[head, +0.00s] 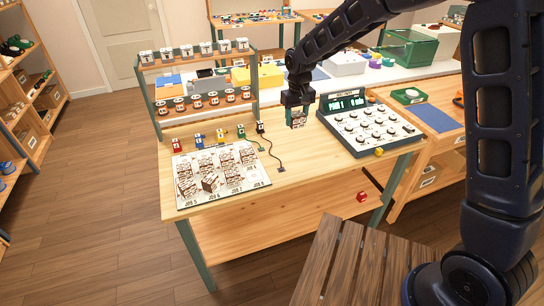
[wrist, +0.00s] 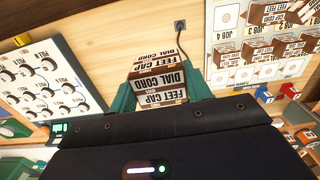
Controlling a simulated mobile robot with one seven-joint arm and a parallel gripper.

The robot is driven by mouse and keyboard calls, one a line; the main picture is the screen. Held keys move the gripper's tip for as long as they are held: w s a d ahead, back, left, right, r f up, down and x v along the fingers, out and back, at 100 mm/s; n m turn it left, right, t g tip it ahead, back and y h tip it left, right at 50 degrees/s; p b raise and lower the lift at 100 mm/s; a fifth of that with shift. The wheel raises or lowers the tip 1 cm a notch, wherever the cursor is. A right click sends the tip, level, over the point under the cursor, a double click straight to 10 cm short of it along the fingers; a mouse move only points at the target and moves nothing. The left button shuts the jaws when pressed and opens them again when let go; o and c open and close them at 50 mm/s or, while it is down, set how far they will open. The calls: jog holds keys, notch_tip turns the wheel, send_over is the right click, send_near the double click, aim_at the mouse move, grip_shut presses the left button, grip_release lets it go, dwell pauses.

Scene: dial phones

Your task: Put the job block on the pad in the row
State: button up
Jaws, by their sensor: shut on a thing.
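My gripper (head: 297,111) is shut on a job block (head: 297,122), raised near the table's back right, left of the console. In the wrist view, the block (wrist: 158,86) is brown and white, lettered "DIAL CORD" and "FEET CAP", between the green fingers of my gripper (wrist: 160,78). A white job board (head: 243,187) lies at the table's front left, with pads marked by job numbers. Several similar brown and white blocks stand on it, one (head: 209,183) turned askew. The board (wrist: 230,14) also shows at right in the wrist view. The held block's underside is hidden.
A console (head: 366,123) with several knobs and a green display stands at the table's right. Small coloured plugs (head: 198,139) line the board's back edge, with a dark cord (head: 272,150) beside them. A two-tier rack (head: 203,88) stands behind.

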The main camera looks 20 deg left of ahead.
send_over(254, 176)
notch_tip(254, 176, down, 19)
jog(key=shift+w+f, duration=0.1)
dwell(0.5)
jog(key=shift+f, duration=0.15)
jog(key=o, duration=1)
notch_tip(254, 176, up, 12)
jog(key=shift+r, duration=0.15)
